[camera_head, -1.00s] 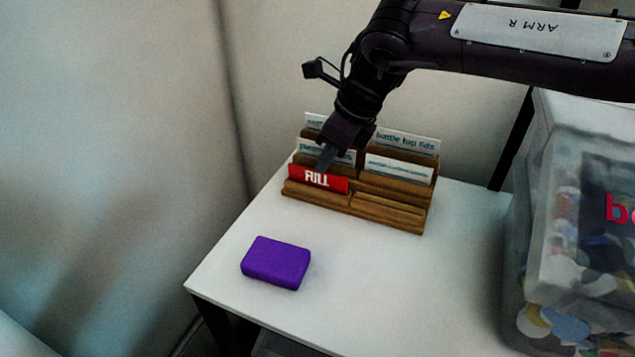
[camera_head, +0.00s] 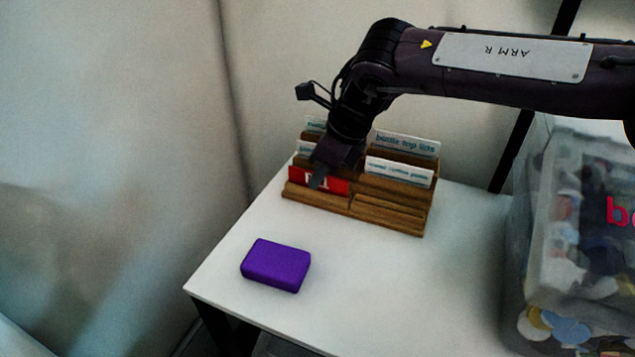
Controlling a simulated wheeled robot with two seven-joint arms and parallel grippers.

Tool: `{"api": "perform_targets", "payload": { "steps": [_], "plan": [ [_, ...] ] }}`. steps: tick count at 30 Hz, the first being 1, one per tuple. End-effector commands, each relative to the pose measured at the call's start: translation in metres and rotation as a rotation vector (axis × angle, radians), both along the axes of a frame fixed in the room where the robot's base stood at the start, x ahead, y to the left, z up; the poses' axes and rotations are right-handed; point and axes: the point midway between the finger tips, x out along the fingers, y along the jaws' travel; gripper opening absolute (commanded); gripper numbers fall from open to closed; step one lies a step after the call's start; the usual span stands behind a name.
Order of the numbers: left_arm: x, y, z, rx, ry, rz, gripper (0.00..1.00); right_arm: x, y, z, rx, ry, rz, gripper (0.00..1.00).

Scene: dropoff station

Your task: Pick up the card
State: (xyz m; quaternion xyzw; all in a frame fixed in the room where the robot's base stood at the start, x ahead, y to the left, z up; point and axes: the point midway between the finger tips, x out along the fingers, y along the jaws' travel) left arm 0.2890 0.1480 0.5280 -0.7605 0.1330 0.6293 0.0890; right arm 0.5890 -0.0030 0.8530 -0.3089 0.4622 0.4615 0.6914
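The red card (camera_head: 336,185) with white lettering stands in the front left slot of the wooden card rack (camera_head: 392,213) on the white table. My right gripper (camera_head: 317,182) points down at the card, and its fingers cover the middle of the lettering. I cannot tell whether the fingers touch the card or how far apart they are. My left gripper is not in view.
A purple block (camera_head: 276,265) lies on the white table (camera_head: 400,290) in front of the rack. A clear bin (camera_head: 570,250) of colourful pieces stands at the right. The front right slot of the rack is empty. The wall is close behind.

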Motion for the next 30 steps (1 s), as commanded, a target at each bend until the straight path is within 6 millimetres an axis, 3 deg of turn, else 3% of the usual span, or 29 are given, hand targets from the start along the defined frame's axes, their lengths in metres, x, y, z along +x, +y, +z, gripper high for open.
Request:
{"api": "perform_targets", "payload": {
  "steps": [7,12,28,30],
  "plan": [
    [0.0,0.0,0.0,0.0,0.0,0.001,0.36,0.0,0.0,-0.001,0.0,0.0,0.0,0.15],
    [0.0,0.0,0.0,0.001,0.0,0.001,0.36,0.0,0.0,0.0,0.0,0.0,0.0,0.0],
    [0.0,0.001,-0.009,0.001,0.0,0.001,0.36,0.0,0.0,0.003,-0.001,-0.002,0.0,0.0],
    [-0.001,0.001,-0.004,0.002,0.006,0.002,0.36,0.0,0.0,0.017,0.0,-0.002,0.0,0.0]
  ]
}}
